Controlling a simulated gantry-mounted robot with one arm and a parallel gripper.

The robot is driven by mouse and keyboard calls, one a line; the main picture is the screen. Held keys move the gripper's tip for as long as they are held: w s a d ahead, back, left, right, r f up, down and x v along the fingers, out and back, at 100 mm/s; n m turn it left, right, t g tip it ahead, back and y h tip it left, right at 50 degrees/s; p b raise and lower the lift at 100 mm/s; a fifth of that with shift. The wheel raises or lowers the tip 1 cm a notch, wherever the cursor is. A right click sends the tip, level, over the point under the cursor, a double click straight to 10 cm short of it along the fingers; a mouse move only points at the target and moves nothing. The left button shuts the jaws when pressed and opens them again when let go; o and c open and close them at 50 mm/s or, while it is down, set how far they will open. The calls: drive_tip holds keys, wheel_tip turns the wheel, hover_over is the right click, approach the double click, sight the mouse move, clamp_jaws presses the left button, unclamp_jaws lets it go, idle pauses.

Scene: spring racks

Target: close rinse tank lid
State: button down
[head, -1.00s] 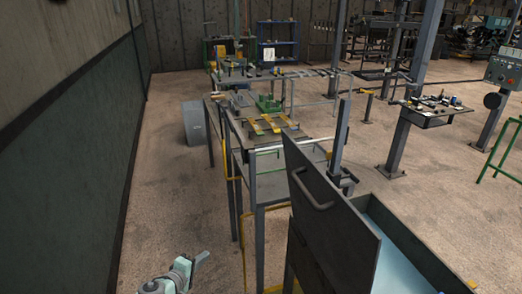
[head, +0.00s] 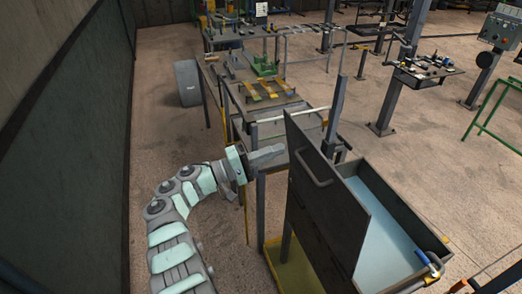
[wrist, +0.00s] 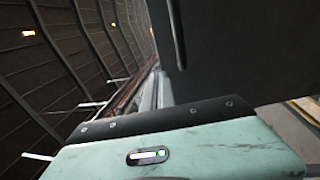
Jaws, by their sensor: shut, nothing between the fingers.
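The rinse tank (head: 432,232) is an open grey box holding light blue liquid, at the lower right of the head view. Its lid (head: 325,215) is a dark flat panel standing upright along the tank's left side, with a bar handle (head: 325,183) on the face towards my arm. My gripper (head: 280,152) is shut and empty, left of the lid's upper edge, with a small gap seen between them. In the wrist view a large dark panel (wrist: 245,50), likely the lid, fills the upper right; the fingertips are hidden there.
A workbench with yellow strips (head: 268,90) and rails stands beyond my gripper. A grey post (head: 337,110) rises behind the lid. A blue-handled tool (head: 428,262) lies on the tank's right rim. A green wall runs along the left. Open floor lies beyond the tank.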

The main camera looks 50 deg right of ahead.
sight(307, 138)
drive_tip(key=p+x, duration=0.1)
drive_tip(key=x, duration=0.6)
drive_tip(key=shift+p, duration=0.3)
